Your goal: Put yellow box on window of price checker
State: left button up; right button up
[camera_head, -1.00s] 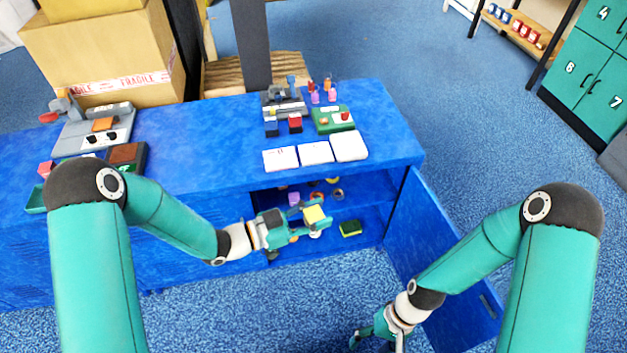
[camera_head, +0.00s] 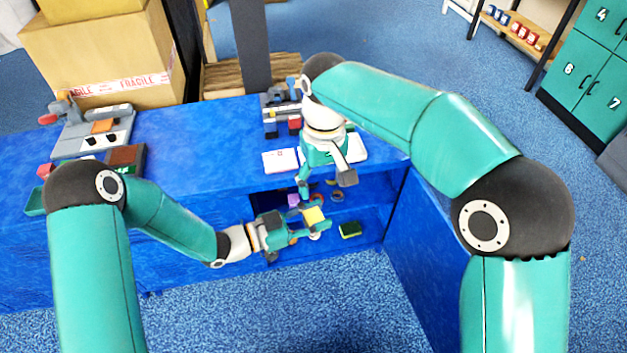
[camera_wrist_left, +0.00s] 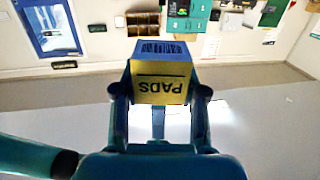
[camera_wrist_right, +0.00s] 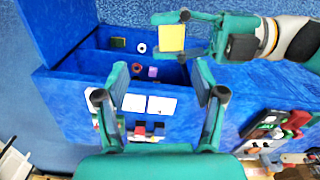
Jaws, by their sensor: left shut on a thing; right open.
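The yellow box (camera_head: 313,215) is held in front of the open cabinet in the head view. My left gripper (camera_head: 318,226) is shut on it. In the left wrist view the box (camera_wrist_left: 160,88) shows a yellow face reading PADS and a barcode on the adjoining face. It also shows in the right wrist view (camera_wrist_right: 171,38). My right gripper (camera_head: 327,183) is open and empty, pointing down by the counter's front edge, apart from the box. I cannot tell which counter device is the price checker; a grey device (camera_head: 95,132) stands at the left.
The blue counter (camera_head: 205,140) has clear room in its middle. White cards (camera_wrist_right: 160,104) lie near its front edge. Small items, including a green-and-yellow block (camera_head: 350,229), stand inside the cabinet. The cabinet door hangs open at the right. Cartons (camera_head: 95,50) stand behind the counter.

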aim_at(311, 216)
jog(key=f, duration=0.3)
jog(key=a+f, duration=0.1)
jog(key=f, duration=0.3)
jog(key=s+a+f, duration=0.1)
jog(key=f, duration=0.3)
jog(key=shift+s+a, duration=0.1)
jog(key=shift+a, duration=0.05)
jog(key=c, duration=1.2)
pick_arm(q)
jog(key=o, duration=1.1)
jog(key=shift+o, duration=0.2)
jog(key=shift+a, duration=0.1)
